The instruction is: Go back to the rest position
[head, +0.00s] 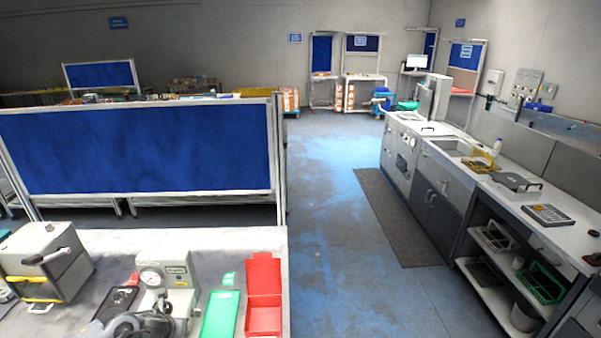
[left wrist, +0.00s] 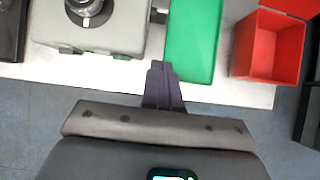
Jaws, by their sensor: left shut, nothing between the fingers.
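My left gripper (left wrist: 163,72) shows in the left wrist view with its dark fingers together and nothing between them. The fingertips appear over the front edge of the white table (left wrist: 225,93), between a grey gauge device (left wrist: 115,35) and a green tray (left wrist: 193,45). My right gripper is in neither view.
The head view shows the gauge device (head: 178,270), green tray (head: 220,314), open red box (head: 263,290) and a grey-white box (head: 45,262) on the table. A blue partition (head: 140,147) stands behind. Right, open floor (head: 330,230) separates the table from a counter (head: 480,170).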

